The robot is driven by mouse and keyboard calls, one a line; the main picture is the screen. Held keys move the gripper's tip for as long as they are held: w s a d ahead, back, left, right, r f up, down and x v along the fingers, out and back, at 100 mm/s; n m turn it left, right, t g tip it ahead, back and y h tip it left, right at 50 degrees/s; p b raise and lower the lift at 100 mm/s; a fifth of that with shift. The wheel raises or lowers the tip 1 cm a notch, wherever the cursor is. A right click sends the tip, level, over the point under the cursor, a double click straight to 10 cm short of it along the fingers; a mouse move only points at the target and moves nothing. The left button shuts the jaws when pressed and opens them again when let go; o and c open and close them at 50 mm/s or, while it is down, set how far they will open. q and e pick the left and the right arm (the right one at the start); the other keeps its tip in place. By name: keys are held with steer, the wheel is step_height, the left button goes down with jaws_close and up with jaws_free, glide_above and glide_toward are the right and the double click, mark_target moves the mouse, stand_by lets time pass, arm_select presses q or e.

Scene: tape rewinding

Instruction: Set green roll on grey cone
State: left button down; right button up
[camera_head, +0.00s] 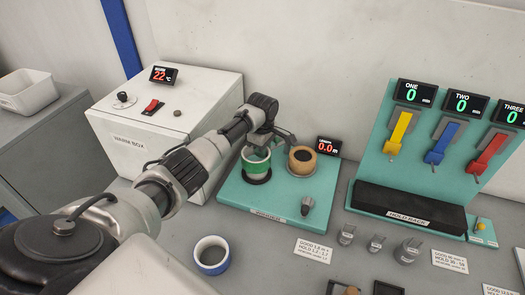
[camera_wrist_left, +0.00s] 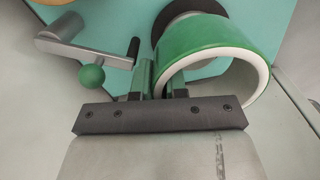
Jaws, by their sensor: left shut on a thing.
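The green roll (camera_head: 257,162), with a white inner rim, is held above a black disc (camera_head: 257,179) on the teal winder board. My left gripper (camera_head: 268,138) is shut on the roll's wall from above. In the left wrist view, the roll (camera_wrist_left: 205,50) lies at my left gripper's fingers (camera_wrist_left: 155,80). Behind it, part of what looks like the grey cone (camera_wrist_left: 187,9) shows on the black disc. In the head view the roll hides the cone. I cannot tell whether roll and cone touch. My right gripper is not in view.
A tan roll (camera_head: 302,160) stands on the board's right spindle. A crank with a green knob (camera_wrist_left: 91,77) is near my left fingers. A blue-and-white roll (camera_head: 211,255) stands on the table in front. The white warm box (camera_head: 170,118) is to the left.

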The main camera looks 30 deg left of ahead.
arm_select(q)
steer(key=shift+f, duration=0.65)
steer(key=shift+s+d+f, duration=0.1)
steer(key=shift+s+f, duration=0.05)
steer(key=shift+f, duration=0.35)
steer(key=c, duration=1.4)
jaws_free()
steer(key=shift+f, duration=0.2)
steer(key=shift+c, duration=0.2)
step_height(320, 180, up, 14)
steer(key=shift+f+b, duration=0.25)
steer(key=shift+b, duration=0.35)
steer(key=shift+w, duration=0.2)
